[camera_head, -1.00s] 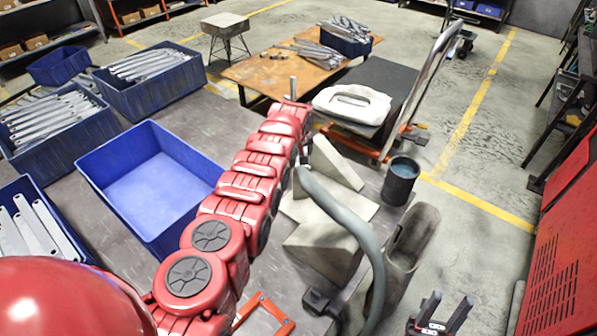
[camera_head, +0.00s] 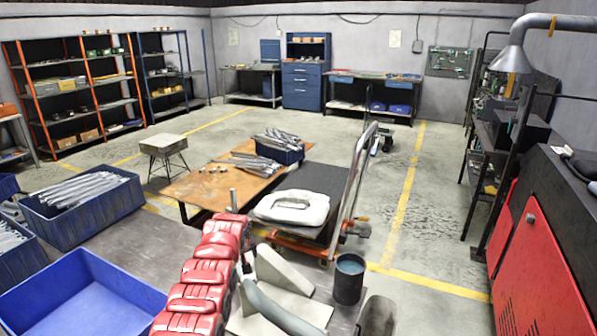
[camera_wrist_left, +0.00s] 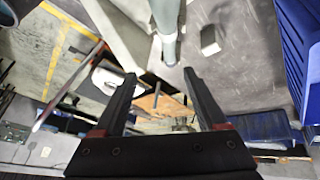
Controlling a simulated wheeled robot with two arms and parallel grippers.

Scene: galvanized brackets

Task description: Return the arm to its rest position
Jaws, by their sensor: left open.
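My left gripper (camera_wrist_left: 161,80) shows in the left wrist view, its two dark fingers spread apart with nothing between them. Beyond the fingers are the floor and an orange-brown table (camera_wrist_left: 150,103). I cannot make out the left gripper in the head view. My right gripper is in neither current view. No bracket is in the left gripper.
Blue bins, one (camera_head: 80,300) empty and others with grey brackets (camera_head: 85,190), stand at left on the grey table. A trolley (camera_head: 318,205) carries a white bag (camera_head: 292,207).

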